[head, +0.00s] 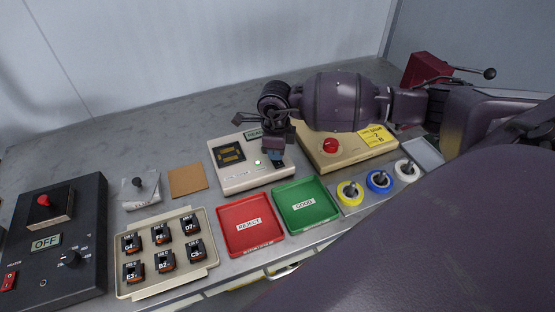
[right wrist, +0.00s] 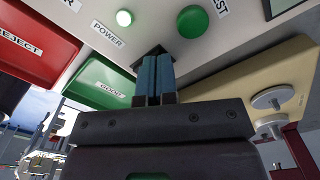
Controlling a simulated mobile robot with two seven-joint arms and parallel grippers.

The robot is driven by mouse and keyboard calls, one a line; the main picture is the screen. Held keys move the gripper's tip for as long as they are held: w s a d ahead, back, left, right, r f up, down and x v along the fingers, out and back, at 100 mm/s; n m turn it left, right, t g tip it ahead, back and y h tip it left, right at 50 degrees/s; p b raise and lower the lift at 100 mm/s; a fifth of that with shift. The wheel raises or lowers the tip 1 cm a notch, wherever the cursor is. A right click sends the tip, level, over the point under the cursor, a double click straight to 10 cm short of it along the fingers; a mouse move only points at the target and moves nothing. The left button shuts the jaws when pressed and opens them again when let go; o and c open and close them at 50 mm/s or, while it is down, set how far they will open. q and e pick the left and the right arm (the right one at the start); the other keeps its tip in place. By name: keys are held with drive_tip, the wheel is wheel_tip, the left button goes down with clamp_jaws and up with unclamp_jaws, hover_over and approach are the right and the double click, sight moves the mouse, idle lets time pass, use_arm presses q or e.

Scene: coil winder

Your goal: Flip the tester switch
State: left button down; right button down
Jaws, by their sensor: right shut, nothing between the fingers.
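The tester is a pale box (head: 228,179) with a dark socket panel, a small display at its back edge and a lit light (head: 258,162). In the right wrist view the lit light (right wrist: 124,18), the POWER label (right wrist: 107,34) and a round green button (right wrist: 192,21) show on its face. My right gripper (head: 276,156) is shut and empty, pointing down at the tester's right side. In the right wrist view its blue fingertips (right wrist: 154,62) are at a dark part beside the POWER label. The switch is largely hidden by the fingers, and I cannot tell its position or whether they touch it.
In front of the tester lie a red REJECT tray (head: 233,207) and a green GOOD tray (head: 291,212). A beige machine with a red knob (head: 330,146) stands close on the right.

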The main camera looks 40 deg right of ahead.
drive_tip(key=shift+s, duration=0.1)
